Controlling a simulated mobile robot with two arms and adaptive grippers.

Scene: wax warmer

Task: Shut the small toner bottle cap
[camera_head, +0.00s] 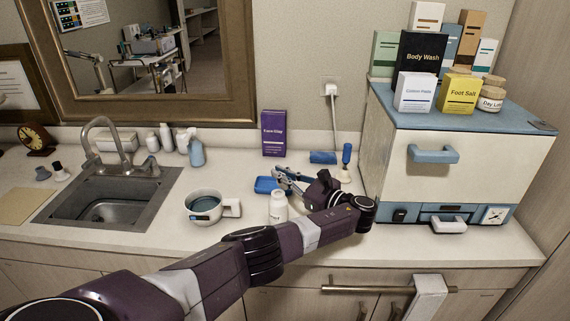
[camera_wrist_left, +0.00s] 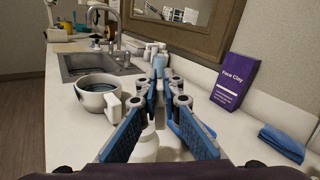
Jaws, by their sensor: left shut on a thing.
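A small white bottle (camera_head: 278,210), which I take to be the toner bottle, stands on the counter near its front middle. My left gripper (camera_head: 284,177) is at the bottle's top, its blue-padded fingers reaching over it from the right. In the left wrist view the fingers (camera_wrist_left: 164,92) close in above the white bottle (camera_wrist_left: 147,147), which shows partly between and below them. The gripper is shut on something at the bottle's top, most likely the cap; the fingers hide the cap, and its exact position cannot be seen. My right gripper is not in view.
A white mug-like pot (camera_head: 203,207) stands left of the bottle. A blue tray (camera_head: 266,186) lies behind it, with a purple Face Clay box (camera_head: 273,134) further back. A white-and-blue cabinet (camera_head: 440,150) stands right. The sink (camera_head: 108,205) is at left.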

